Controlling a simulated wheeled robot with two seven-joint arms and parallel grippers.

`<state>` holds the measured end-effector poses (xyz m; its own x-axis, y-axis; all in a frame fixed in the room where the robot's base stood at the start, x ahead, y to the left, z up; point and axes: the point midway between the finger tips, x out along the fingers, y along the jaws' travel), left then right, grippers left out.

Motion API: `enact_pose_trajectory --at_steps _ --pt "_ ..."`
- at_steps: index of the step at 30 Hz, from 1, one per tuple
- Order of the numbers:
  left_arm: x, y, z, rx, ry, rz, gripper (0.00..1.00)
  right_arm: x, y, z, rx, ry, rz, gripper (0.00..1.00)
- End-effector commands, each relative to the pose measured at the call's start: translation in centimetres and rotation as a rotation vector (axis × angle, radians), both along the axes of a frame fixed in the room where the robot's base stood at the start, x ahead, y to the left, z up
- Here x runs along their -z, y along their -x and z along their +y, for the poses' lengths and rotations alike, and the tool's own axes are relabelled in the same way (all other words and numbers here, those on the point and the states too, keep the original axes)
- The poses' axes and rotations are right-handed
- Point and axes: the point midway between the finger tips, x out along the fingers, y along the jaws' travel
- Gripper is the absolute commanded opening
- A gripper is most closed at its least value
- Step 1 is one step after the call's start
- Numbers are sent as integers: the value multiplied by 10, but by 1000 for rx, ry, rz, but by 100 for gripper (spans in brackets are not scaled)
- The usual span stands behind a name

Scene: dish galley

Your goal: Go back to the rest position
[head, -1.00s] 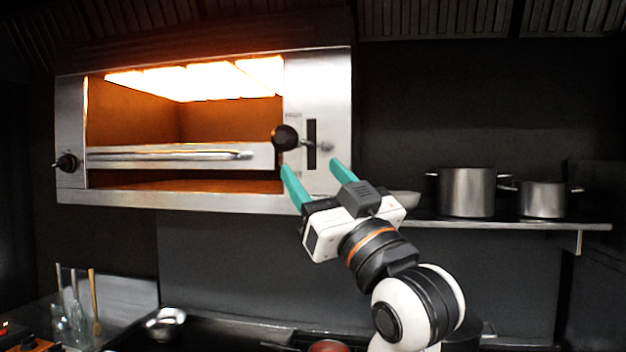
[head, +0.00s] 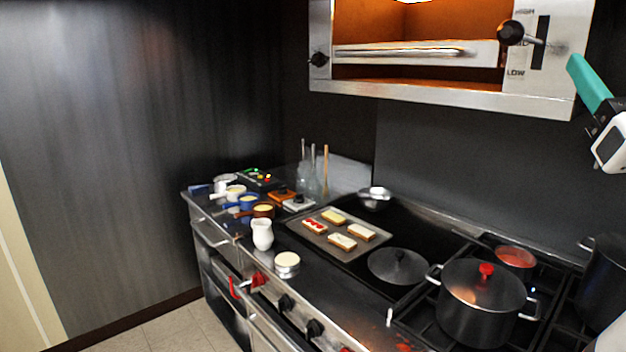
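My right gripper (head: 597,100) shows at the right edge of the head view, cut off by the frame. One teal finger points up and left, just right of the grill's control panel; the other finger is out of view. I see nothing held against the visible finger. My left gripper is not in the picture. The wall-mounted steel grill (head: 420,91) is at the top, glowing orange inside. Its black lever knob (head: 511,32) sits by a vertical slot marked LOW at its lower end.
Below is a range with a tray (head: 349,258) of several toast slices, a large black pot (head: 482,305) with a red knob, a white jug (head: 262,234) and small pans at the far left end. Utensils (head: 325,170) stand upright behind. Open floor (head: 170,332) lies at lower left.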

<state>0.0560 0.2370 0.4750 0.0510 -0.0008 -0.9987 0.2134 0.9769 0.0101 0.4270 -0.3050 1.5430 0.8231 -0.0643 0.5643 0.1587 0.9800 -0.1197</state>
Motion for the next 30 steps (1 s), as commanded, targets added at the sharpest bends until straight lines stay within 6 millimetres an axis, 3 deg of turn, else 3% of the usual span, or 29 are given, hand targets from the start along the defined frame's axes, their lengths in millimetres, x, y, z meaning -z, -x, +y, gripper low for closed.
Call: enact_pose_trajectory --at_steps 11,17,20,23,26,30 --pt "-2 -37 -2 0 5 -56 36 59 -36 9 -8 0 167 60" --pt "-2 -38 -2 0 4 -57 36 118 -61 17 -17 0 322 60" --pt "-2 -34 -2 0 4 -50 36 159 -73 22 -21 -2 425 60" --pt "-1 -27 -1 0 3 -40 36 214 -82 29 -28 -4 561 60" --pt "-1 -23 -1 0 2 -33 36 286 -82 39 -36 -8 738 60" --pt "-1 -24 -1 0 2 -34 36 389 -62 53 -48 -14 993 60"
